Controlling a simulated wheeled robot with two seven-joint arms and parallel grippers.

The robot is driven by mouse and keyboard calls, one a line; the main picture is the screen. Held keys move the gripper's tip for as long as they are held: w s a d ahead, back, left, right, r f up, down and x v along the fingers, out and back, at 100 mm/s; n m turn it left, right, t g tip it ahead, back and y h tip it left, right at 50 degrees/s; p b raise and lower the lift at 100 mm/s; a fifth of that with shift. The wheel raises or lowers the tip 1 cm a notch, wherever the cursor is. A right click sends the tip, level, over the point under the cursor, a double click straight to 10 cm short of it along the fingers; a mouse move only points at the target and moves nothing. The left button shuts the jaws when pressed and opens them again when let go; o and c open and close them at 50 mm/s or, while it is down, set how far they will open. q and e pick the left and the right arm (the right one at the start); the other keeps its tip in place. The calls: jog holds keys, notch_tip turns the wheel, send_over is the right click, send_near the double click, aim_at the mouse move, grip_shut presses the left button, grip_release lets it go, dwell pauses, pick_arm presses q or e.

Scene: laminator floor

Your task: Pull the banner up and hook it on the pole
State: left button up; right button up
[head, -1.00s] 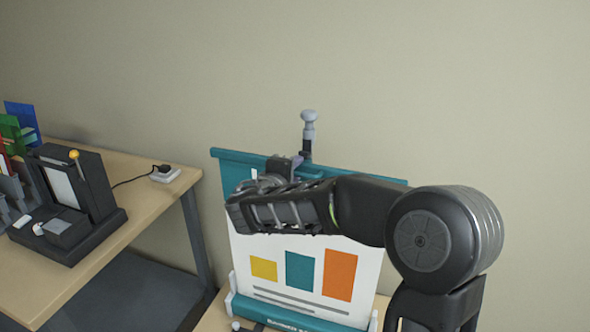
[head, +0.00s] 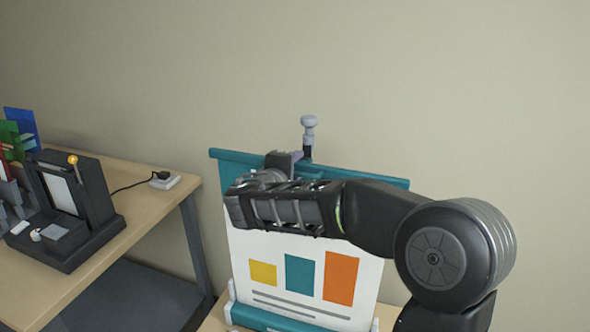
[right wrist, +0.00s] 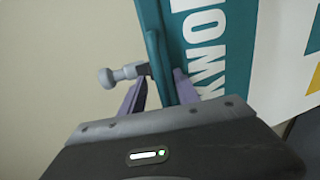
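The banner (head: 300,248) is a white sheet with yellow, teal and orange blocks, drawn up from a teal base (head: 265,319) at the bottom edge. Its teal top bar (head: 375,181) is level with the upper pole, just below the pole's grey knob (head: 309,121). My right gripper (head: 296,156) is at the middle of this bar. In the right wrist view, its purple fingers (right wrist: 160,90) close on both sides of the bar (right wrist: 157,55), with the knob (right wrist: 107,77) beside it. Whether the bar is on the hook cannot be seen. My left gripper is out of view.
The wall behind the banner is bare. My right forearm hides part of the banner.

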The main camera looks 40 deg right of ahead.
jog(key=shift+r, duration=0.15)
jog(key=shift+s+a, duration=0.25)
jog(key=shift+a, duration=0.2)
jog(key=b+v, duration=0.2)
jog(key=v, duration=0.4)
jog(key=shift+s+a, duration=0.2)
jog(key=shift+a, duration=0.1)
